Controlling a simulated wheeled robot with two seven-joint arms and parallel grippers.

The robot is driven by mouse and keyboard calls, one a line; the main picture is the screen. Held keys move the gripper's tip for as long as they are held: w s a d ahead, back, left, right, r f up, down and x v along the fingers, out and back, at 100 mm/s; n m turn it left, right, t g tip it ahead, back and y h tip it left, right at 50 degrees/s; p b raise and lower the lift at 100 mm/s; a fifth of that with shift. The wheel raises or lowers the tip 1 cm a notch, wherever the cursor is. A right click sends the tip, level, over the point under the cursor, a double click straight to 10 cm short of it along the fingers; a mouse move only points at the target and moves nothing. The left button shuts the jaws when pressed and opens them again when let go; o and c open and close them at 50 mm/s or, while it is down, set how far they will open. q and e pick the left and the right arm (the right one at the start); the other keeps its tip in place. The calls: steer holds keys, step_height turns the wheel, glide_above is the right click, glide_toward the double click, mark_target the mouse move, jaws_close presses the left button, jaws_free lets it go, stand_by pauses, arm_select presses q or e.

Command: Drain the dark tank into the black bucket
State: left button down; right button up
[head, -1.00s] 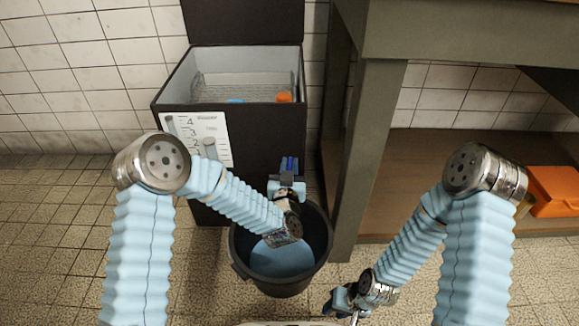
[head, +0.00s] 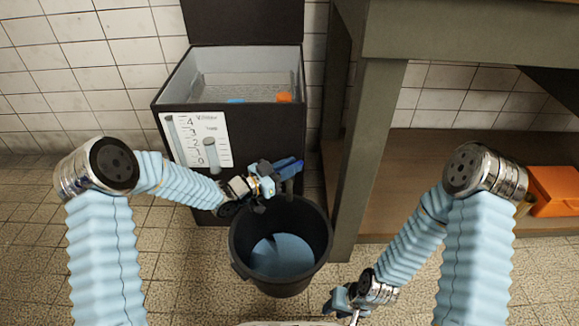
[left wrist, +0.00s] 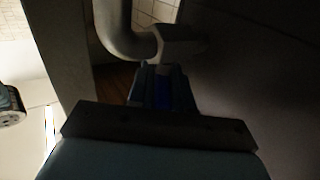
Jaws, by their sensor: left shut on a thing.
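The dark tank (head: 240,122) stands against the wall with its lid up and a white level chart (head: 196,140) on its front. The black bucket (head: 240,250) stands upright on the floor in front of it, with a blue-grey surface low inside. My left gripper (head: 273,179) is at the tank's lower front, above the bucket's back rim, shut on a blue handle (head: 291,165). The blue handle (left wrist: 163,92) also shows between the fingers in the left wrist view, below a grey bent pipe (left wrist: 125,35). My right gripper (head: 340,303) is low at the front; its jaws are unclear.
A workbench leg (head: 362,160) stands close to the right of the tank and bucket. An orange box (head: 553,190) sits on the bench's lower shelf (head: 425,175). Blue and orange items (head: 284,97) lie inside the tank. The tiled floor on the left is clear.

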arm_select(q)
steer(key=shift+m+g+h, duration=0.65)
steer(key=shift+m+g, duration=0.3)
steer(key=shift+g, duration=0.4)
steer(key=shift+m+g+h, duration=0.65)
steer(key=shift+m+g, duration=0.3)
steer(key=shift+g, duration=0.7)
steer(key=c, duration=1.1)
jaws_free()
steer(key=shift+a, duration=0.1)
steer(key=p+v, duration=0.2)
steer(key=v, duration=1.1)
steer(key=shift+s+a, duration=0.1)
steer(key=shift+a, duration=0.2)
steer(key=shift+c, duration=0.2)
